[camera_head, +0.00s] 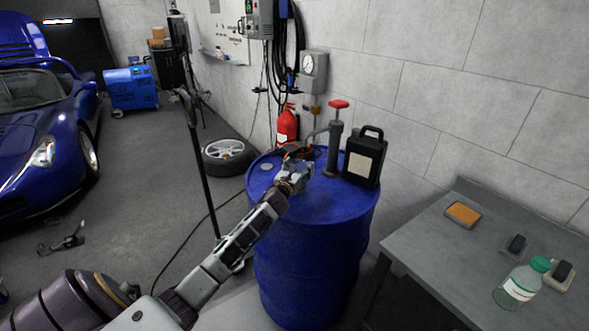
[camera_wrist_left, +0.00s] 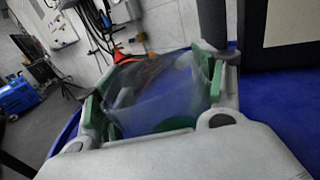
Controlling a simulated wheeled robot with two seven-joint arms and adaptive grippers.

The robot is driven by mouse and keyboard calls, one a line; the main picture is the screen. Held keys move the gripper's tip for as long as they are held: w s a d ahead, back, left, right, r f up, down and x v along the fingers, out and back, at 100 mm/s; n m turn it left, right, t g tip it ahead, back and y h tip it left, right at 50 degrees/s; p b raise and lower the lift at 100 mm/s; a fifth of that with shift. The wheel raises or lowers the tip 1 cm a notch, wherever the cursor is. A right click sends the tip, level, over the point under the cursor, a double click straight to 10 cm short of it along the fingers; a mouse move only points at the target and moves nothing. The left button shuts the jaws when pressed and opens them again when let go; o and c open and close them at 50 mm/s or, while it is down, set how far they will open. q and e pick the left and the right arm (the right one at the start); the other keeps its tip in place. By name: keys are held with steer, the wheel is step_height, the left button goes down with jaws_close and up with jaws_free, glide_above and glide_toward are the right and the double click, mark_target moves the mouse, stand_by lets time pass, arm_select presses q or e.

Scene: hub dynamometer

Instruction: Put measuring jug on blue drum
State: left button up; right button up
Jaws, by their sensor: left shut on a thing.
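The blue drum (camera_head: 312,245) stands upright against the wall in the middle of the head view. Its blue top also shows in the left wrist view (camera_wrist_left: 275,105). My left gripper (camera_head: 298,167) is over the drum's top, towards its back left part. In the left wrist view my left gripper (camera_wrist_left: 152,92) is shut on the see-through measuring jug (camera_wrist_left: 165,98), with a finger on each side. In the head view the jug is mostly hidden by the gripper. I cannot tell whether its base touches the drum. My right gripper is not in view.
A hand pump with a red handle (camera_head: 338,104) and a black canister (camera_head: 364,158) stand on the drum's back right. A red extinguisher (camera_head: 287,127) is behind. A grey table (camera_head: 440,240) with a green-capped bottle (camera_head: 522,285) is at right. The drum's front top is clear.

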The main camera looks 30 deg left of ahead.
arm_select(q)
steer(key=shift+f, duration=0.2)
stand_by(0.3)
steer(key=o, duration=1.1)
steer(key=shift+r, duration=0.25)
steer(key=shift+s+d+f, duration=0.1)
steer(key=shift+s, duration=0.4)
steer(key=shift+v, duration=5.5)
